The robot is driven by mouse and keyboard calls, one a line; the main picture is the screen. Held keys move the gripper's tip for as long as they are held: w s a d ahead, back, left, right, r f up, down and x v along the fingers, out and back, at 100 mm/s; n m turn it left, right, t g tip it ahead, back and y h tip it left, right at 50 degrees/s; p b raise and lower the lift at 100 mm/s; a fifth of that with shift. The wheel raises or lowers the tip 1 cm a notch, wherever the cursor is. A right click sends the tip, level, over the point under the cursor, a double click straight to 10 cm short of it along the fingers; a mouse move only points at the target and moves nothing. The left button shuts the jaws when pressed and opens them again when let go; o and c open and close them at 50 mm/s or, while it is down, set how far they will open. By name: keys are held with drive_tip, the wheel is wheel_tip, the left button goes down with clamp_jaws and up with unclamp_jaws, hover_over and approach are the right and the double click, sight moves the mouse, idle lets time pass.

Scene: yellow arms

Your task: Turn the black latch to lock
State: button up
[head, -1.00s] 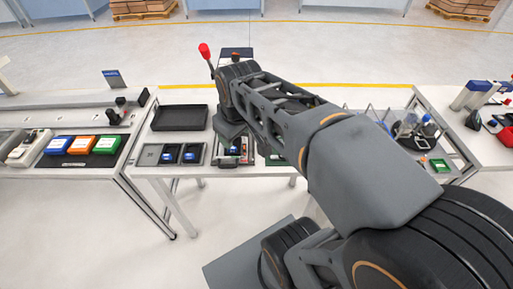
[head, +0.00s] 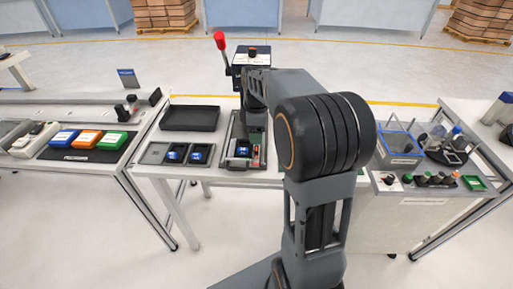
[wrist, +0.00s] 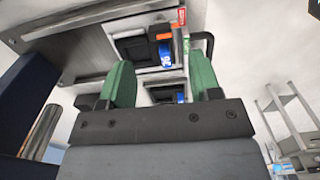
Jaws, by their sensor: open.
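My gripper (wrist: 161,70) is open in the wrist view, its two green-padded fingers apart with nothing held between them. Beyond it is a fixture (wrist: 105,32) with a dark recess, blue-marked parts and a red-and-green label strip (wrist: 184,28). A black curved bar (wrist: 208,42), which may be the latch, shows just right of the right finger; I cannot tell whether they touch. In the head view, the fixture (head: 261,160) stands on the middle table below my wrist. The latch is not clear there, and my arm hides part of the fixture.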

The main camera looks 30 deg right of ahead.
sight(257, 148)
wheel_tip(257, 148, down, 7)
drive_tip(key=shift+r, duration=0.15)
drive_tip(key=shift+c, duration=0.3)
drive_tip(key=c, duration=0.9)
drive_tip(key=shift+o, duration=0.2)
